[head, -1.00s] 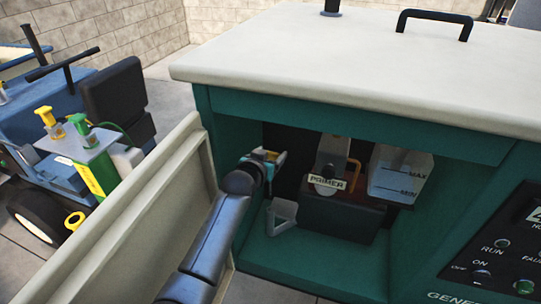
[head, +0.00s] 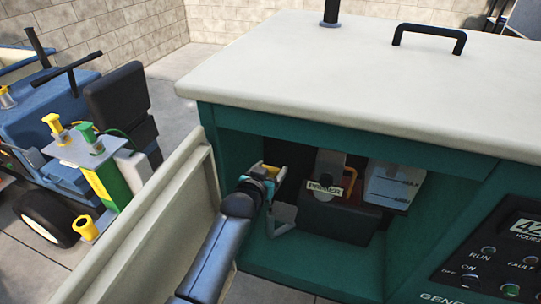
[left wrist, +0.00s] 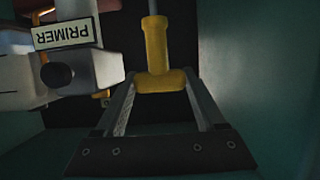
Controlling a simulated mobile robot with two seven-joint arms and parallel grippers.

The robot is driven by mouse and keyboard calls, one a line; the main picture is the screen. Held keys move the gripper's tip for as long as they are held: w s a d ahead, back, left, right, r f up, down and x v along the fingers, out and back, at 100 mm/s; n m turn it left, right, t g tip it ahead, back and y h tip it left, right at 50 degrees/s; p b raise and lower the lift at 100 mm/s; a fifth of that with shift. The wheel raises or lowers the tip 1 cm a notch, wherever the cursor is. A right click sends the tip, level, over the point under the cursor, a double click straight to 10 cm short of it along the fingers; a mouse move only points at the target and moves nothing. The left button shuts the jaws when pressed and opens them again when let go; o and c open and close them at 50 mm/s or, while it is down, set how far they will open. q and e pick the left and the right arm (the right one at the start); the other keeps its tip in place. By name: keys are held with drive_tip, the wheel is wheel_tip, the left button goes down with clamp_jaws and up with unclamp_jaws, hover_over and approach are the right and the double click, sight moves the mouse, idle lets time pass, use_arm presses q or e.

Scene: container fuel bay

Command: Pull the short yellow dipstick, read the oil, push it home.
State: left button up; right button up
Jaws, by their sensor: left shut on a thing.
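The short yellow dipstick (left wrist: 157,45) shows in the left wrist view as a yellow handle with a wide end, and a thin pale stem runs from it out of the top of the picture. My left gripper (left wrist: 160,82) is shut on the handle's wide end. In the head view my left gripper (head: 272,173) is inside the left part of the open green bay, with a bit of yellow between its jaws. The stem's far end is hidden, so I cannot tell how far it sits in its tube. My right gripper is not in view.
A PRIMER label (head: 324,190) on a grey part and a white MAX-marked tank (head: 393,185) stand right of the gripper. The open beige door (head: 150,225) is at left. The pale cover (head: 330,65) overhangs the bay. A blue machine (head: 50,110) stands farther left.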

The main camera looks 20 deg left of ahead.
use_arm(q)
drive_tip(key=s+d+p, duration=0.3)
drive_tip(key=s+p, duration=0.3)
drive_tip(key=s, duration=0.3)
drive_tip(key=s+d+r+p, duration=0.1)
drive_tip(key=s+d+p, duration=0.2)
drive_tip(key=s, duration=0.7)
drive_tip(key=p, duration=0.2)
drive_tip(key=shift+s+r+p, duration=0.15)
drive_tip(key=shift+r+p, duration=0.15)
drive_tip(key=shift+p, duration=0.1)
idle(0.3)
